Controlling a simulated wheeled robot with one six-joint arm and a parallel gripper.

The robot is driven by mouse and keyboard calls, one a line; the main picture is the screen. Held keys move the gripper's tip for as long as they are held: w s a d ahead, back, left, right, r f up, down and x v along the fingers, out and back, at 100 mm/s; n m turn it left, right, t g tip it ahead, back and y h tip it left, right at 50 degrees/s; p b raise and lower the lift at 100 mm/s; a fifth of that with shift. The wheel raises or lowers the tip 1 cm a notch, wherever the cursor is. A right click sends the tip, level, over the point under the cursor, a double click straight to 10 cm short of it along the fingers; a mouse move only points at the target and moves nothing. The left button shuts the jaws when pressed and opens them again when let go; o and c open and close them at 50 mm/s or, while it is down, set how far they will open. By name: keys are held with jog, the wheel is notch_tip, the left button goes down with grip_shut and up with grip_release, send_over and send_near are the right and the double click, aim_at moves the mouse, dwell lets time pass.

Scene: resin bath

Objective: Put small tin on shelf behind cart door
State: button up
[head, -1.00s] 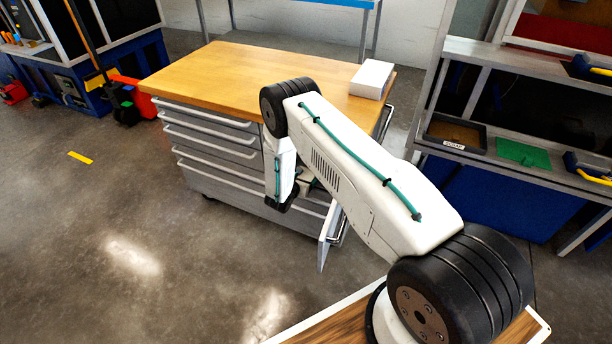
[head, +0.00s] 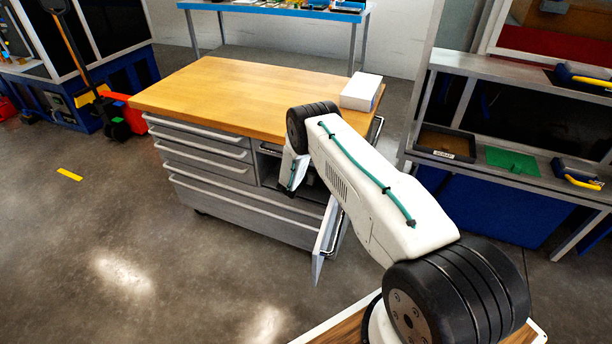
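The cart (head: 215,170) is a grey drawer cabinet with a wooden top. Its door (head: 326,238) stands swung open at the front right, toward me. The dark compartment (head: 268,168) behind the door is partly visible; my arm covers much of it, and the shelf inside cannot be made out clearly. My wrist link (head: 291,168) hangs in front of the compartment opening. My gripper's fingers are hidden behind my arm, so I cannot see whether they hold anything. I cannot see the small tin.
A white box (head: 361,91) lies on the cart top's right rear corner. A workbench on the right bears a black tray (head: 445,143) and a green mat (head: 517,161). A blue bench (head: 290,10) stands behind. The floor left of the cart is mostly clear.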

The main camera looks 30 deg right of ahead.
jog(key=shift+f, duration=0.15)
jog(key=shift+f, duration=0.1)
jog(key=o, duration=1.9)
jog(key=shift+a+f, duration=0.1)
jog(key=shift+f, duration=0.05)
jog(key=s+a+r, duration=0.1)
jog(key=s+a, duration=0.8)
jog(key=a, duration=0.2)
jog(key=shift+a+r, duration=0.2)
jog(key=shift+a, duration=0.1)
jog(key=shift+s, duration=0.1)
